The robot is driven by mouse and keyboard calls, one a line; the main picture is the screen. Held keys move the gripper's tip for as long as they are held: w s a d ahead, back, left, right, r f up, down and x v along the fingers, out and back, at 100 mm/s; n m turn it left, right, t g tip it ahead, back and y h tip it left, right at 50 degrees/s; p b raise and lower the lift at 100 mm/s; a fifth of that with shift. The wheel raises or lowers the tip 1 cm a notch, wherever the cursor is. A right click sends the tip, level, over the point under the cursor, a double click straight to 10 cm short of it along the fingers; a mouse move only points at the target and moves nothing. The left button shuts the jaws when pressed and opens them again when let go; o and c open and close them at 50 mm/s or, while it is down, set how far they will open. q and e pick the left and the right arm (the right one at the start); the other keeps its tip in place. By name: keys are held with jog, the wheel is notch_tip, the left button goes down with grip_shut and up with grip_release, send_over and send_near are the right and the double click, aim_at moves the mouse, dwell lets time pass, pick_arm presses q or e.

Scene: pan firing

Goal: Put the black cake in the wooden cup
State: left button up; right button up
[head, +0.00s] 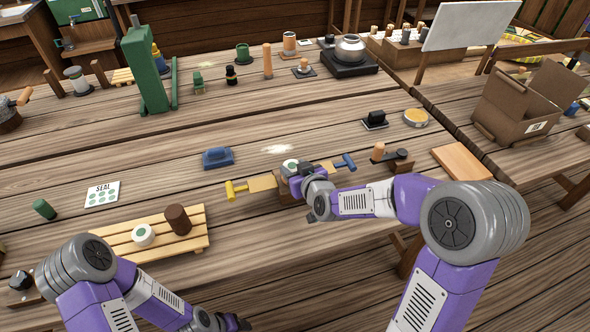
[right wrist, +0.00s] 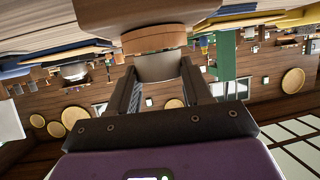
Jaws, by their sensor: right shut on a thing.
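My right gripper (head: 296,180) is over the middle of the table, shut on a short round piece (right wrist: 158,66). The piece has a pale side and an orange-brown band in the right wrist view. In the head view its pale top (head: 290,165) with a green mark shows just beyond the fingers. I cannot tell a black cake for sure. A dark brown cylinder (head: 177,219), possibly the wooden cup, stands upright on a slatted tray (head: 193,242). My left gripper (head: 236,322) is at the bottom edge, mostly cut off.
A white disc with a green mark (head: 143,235) sits on the slatted tray. Yellow- and blue-handled tools flank my right gripper. A blue block (head: 217,158), a black stamp-like piece (head: 375,119) and a green press (head: 146,70) stand farther back.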

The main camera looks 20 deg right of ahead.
jog(key=shift+f+b, duration=0.6)
jog(key=shift+b, duration=0.05)
jog(key=o, duration=1.1)
jog(key=shift+f, duration=0.1)
jog(key=shift+o, duration=0.2)
jog(key=shift+r+p, duration=0.5)
jog(key=shift+p, duration=0.2)
jog(key=v, duration=1.2)
jog(key=shift+r, duration=0.25)
jog(key=shift+a, duration=0.1)
